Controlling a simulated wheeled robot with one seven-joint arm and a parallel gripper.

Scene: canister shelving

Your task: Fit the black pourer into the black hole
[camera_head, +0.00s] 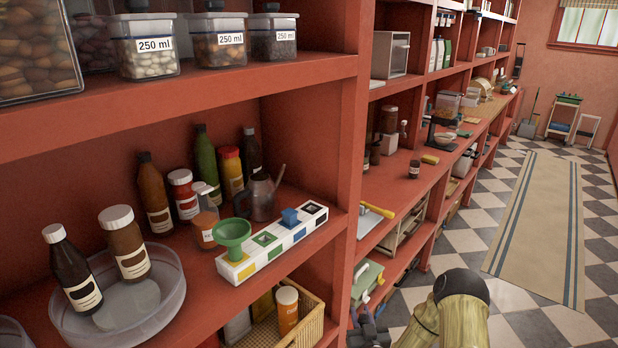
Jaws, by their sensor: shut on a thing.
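A white block (288,248) with coloured squares lies on the middle shelf near its front edge. Its squares run from yellow at the near left through green and blue to black at the far right end. The black hole (314,209) looks empty. A green funnel (232,233) stands at the block's yellow end. A small blue piece (290,216) sits at the blue square. My gripper (368,326) shows in part at the bottom edge, below and right of the block. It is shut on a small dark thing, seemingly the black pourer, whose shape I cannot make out.
A grey metal can (262,197) and several bottles stand behind the block. A clear round tray (172,301) with two bottles is to the left. A shelf upright (349,170) rises just right of the block. A wicker basket (312,338) sits below.

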